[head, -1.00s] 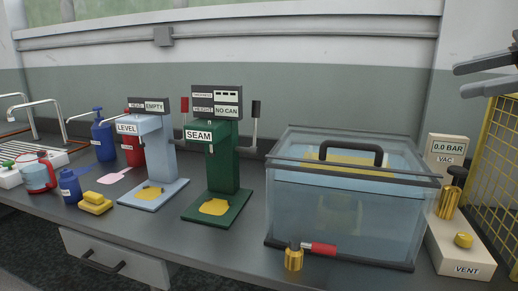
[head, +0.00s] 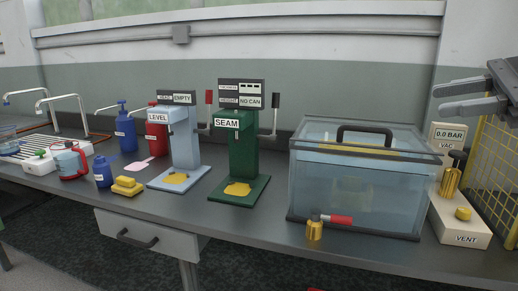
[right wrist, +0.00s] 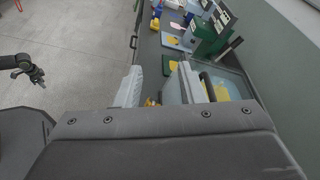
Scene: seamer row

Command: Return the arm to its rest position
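My right gripper (head: 462,98) is at the upper right of the head view, raised in front of the wall and the yellow mesh guard. Its two fingers are apart with nothing between them. In the right wrist view its fingers (right wrist: 158,88) also stand apart, with the counter below. My left gripper (right wrist: 38,76) shows small at the left of the right wrist view, over the floor and away from the counter. I cannot tell whether its fingers are open. It is not in the head view.
A clear lidded tank (head: 355,190) stands on the counter, with a gauge panel (head: 449,137) and vent block (head: 462,222) to its right. The green seamer (head: 243,150), blue-grey level stand (head: 185,145), bottles and a jug (head: 70,163) stand leftward. Yellow mesh (head: 495,165) borders the right.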

